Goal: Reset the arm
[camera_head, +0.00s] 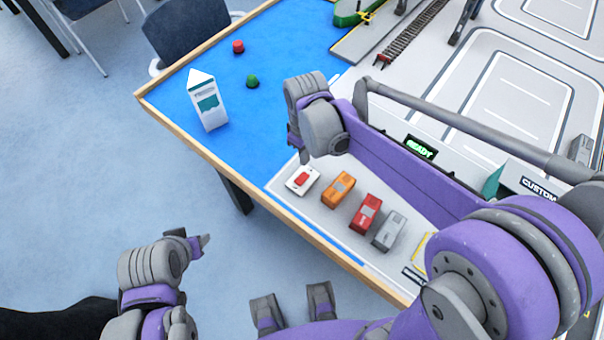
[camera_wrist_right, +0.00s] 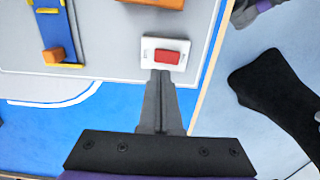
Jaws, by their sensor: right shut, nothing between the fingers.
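My right gripper (camera_head: 303,152) hangs over the table's front left part and points down. In the right wrist view its fingers (camera_wrist_right: 162,78) are together and empty, with the tips at the edge of a white box with a red button (camera_wrist_right: 167,57). I cannot tell whether they touch it. The same white box (camera_head: 302,181) lies just below the gripper in the head view. My left gripper (camera_head: 195,241) is at the lower left, off the table and above the floor; its finger opening is not clear.
Orange (camera_head: 338,189), red (camera_head: 366,213) and grey (camera_head: 389,231) blocks line up beside the white box. A white carton (camera_head: 207,101) and red (camera_head: 238,46) and green (camera_head: 252,81) buttons stand on the blue area. A raised wooden edge (camera_head: 190,133) borders the table. A chair (camera_head: 185,30) stands behind.

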